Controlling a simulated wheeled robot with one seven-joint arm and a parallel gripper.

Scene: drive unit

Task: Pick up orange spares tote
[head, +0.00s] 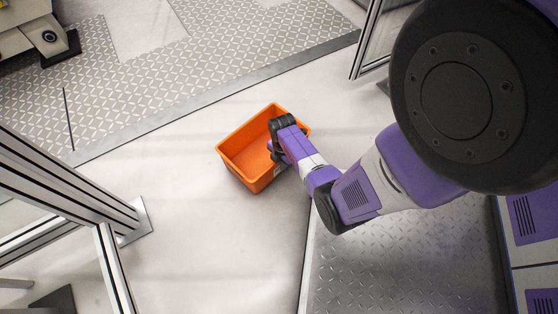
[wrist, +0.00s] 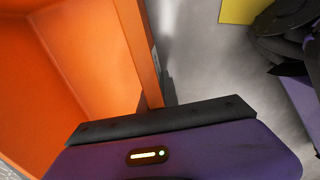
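The orange spares tote (head: 240,136) is an open, empty-looking box standing upright on the pale floor in the middle of the head view. My gripper (head: 276,145) is at the tote's right-hand side, over its rim, and hides part of that wall. In the wrist view the tote's orange wall (wrist: 140,55) runs down to the dark bar at the front of my purple gripper body, with the tote's inside to the left and floor to the right. The fingertips are hidden, so I cannot tell whether they are closed on the wall.
A metal frame post (head: 70,180) stands on the floor at the left. Another frame (head: 368,40) stands at the upper right. A patterned metal plate (head: 190,55) lies across the back. Pale floor around the tote's left and near sides is clear.

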